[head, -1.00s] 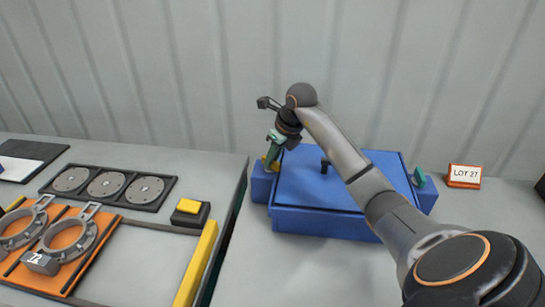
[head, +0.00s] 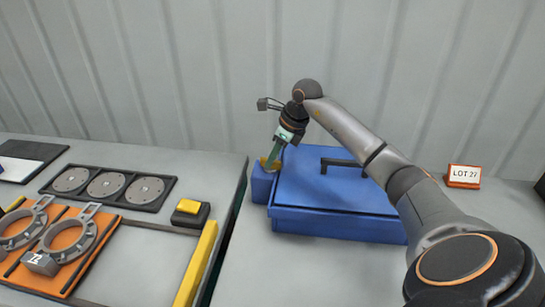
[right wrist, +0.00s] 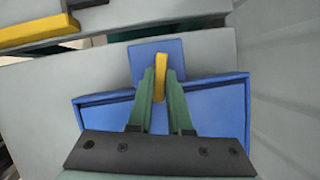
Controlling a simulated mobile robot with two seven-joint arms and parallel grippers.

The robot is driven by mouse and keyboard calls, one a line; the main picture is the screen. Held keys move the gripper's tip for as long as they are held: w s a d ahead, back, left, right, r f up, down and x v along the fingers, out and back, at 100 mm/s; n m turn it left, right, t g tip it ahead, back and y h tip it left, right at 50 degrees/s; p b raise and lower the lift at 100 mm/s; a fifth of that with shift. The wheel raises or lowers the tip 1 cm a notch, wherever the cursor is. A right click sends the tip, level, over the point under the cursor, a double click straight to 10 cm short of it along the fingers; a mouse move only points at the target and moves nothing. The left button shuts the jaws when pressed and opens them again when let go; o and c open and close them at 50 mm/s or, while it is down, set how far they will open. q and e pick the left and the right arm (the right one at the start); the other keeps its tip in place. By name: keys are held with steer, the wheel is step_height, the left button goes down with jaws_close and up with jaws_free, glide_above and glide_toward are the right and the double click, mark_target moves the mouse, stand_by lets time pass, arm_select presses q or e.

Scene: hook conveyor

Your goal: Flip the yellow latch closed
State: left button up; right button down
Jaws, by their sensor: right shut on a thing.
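The blue case (head: 335,225) stands on the grey table with its lid down and a black handle on top. The yellow latch (right wrist: 161,72) stands at the case's left end, on a blue side block (head: 262,183). My right gripper (head: 270,162) reaches down to this end from above. In the right wrist view its green fingers (right wrist: 160,84) stand close on either side of the latch, shut on it. The fingers hide part of the latch, and only a little yellow shows in the head view. My left gripper is not in view.
My right arm passes over the case's right end and hides it. An orange LOT 27 sign (head: 464,176) stands at the right. On the left bench are a yellow rail (head: 197,265), a yellow-black block (head: 190,211) and a disc tray (head: 108,187). The front table is clear.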

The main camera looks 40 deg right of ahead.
steer(key=shift+r+n+y, duration=0.1)
steer(key=shift+n+y, duration=0.4)
steer(key=shift+n, duration=1)
steer(key=c, duration=0.8)
jaws_free()
steer(key=shift+c, duration=0.2)
steer(key=v, duration=1.2)
steer(key=shift+w+d+r, duration=0.2)
steer(key=shift+w+r, duration=0.05)
steer(key=shift+r, duration=0.05)
